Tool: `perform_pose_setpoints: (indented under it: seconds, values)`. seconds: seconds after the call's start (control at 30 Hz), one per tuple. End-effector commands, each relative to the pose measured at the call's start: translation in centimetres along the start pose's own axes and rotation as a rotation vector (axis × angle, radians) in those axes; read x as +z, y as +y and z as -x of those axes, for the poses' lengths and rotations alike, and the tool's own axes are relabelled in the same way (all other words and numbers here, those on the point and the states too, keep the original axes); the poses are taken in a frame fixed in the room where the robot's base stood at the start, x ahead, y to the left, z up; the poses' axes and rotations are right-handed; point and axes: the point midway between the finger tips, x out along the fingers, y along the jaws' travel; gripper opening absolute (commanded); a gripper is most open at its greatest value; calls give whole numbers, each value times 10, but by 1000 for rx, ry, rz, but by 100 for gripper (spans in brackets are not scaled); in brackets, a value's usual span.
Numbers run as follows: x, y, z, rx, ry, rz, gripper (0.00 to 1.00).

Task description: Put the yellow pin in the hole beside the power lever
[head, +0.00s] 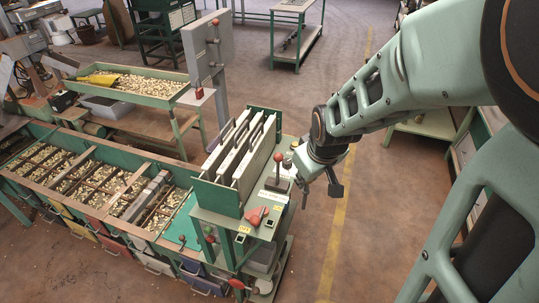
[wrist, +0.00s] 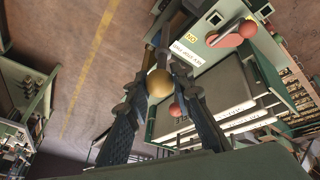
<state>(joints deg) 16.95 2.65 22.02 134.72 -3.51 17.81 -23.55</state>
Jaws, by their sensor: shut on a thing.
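My gripper (head: 320,182) hangs beside the right edge of the green machine's top in the head view. In the head view I cannot make out the pin. A red-handled lever (head: 257,214) lies on the machine's front shelf; it also shows in the wrist view (wrist: 235,34). An upright lever with a red ball (head: 278,158) stands behind it. I cannot tell which is the power lever, and no hole is clearly visible.
Tall grey plates (head: 247,148) stand in the green machine left of my gripper. A long hopper table (head: 150,232) with compartments of nuts runs left. A raised green tray (head: 142,95) of nuts stands behind. The floor (head: 375,225) to the right is clear.

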Motion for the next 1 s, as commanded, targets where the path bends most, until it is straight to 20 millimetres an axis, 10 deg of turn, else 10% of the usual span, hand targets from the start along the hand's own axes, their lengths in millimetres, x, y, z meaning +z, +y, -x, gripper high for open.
perform_pose_setpoints:
  seconds: [1.0]
  values:
    - [-48, -83, 18, -343, 172, 827, 0]
